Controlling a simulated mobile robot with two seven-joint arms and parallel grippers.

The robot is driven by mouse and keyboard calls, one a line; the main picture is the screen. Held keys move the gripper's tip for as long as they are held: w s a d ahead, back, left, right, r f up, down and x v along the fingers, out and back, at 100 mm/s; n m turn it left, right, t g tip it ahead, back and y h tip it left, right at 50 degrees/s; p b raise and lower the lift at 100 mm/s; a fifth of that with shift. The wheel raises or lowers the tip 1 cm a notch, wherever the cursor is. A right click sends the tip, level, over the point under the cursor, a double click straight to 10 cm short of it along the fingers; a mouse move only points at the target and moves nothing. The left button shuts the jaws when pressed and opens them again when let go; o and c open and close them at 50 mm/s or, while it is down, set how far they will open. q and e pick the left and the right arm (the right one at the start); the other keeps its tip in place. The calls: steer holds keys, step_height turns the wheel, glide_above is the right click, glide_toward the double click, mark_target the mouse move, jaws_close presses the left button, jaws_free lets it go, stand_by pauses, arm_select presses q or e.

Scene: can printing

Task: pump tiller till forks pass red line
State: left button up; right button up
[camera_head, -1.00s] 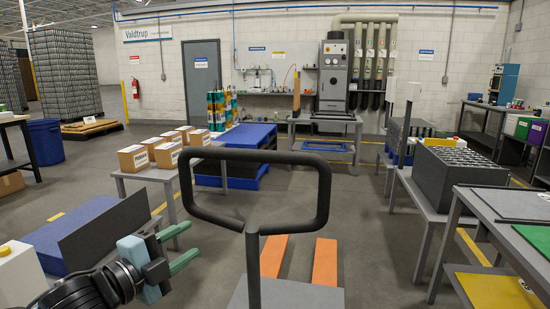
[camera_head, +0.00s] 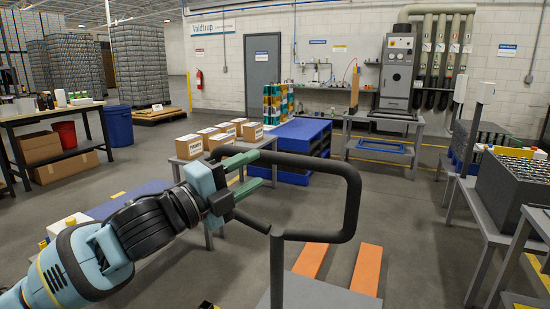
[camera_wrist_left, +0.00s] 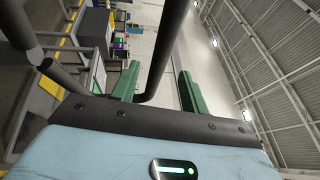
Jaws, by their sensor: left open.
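The black tiller loop (camera_head: 354,190) stands on its post (camera_head: 277,270) in front of me. Two orange forks (camera_head: 367,268) lie low beyond the grey pallet truck body (camera_head: 325,295). I cannot make out a red line. My left gripper (camera_head: 256,170) is at the loop's left side, its green fingers open. In the left wrist view a black bar of the tiller (camera_wrist_left: 162,55) runs between the spread fingers; I cannot tell whether they touch it. The loop's left side is partly hidden by the gripper. My right gripper is not in view.
Cardboard boxes (camera_head: 190,147) stand on a table behind the left gripper. A grey machine (camera_head: 397,72) stands on a table at the back. Tables with a dark crate (camera_head: 515,185) are on the right. Floor around the forks is clear.

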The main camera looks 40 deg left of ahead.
mark_target(270, 161)
arm_select(q)
steer(key=p+x, duration=0.1)
steer(key=x, duration=0.3)
steer(key=shift+r, duration=0.15)
steer(key=shift+x, duration=1.05)
steer(key=shift+w+d+p, duration=0.1)
steer(key=shift+w+p, duration=0.2)
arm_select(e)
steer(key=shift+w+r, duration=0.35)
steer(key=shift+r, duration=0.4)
arm_select(q)
jaws_close()
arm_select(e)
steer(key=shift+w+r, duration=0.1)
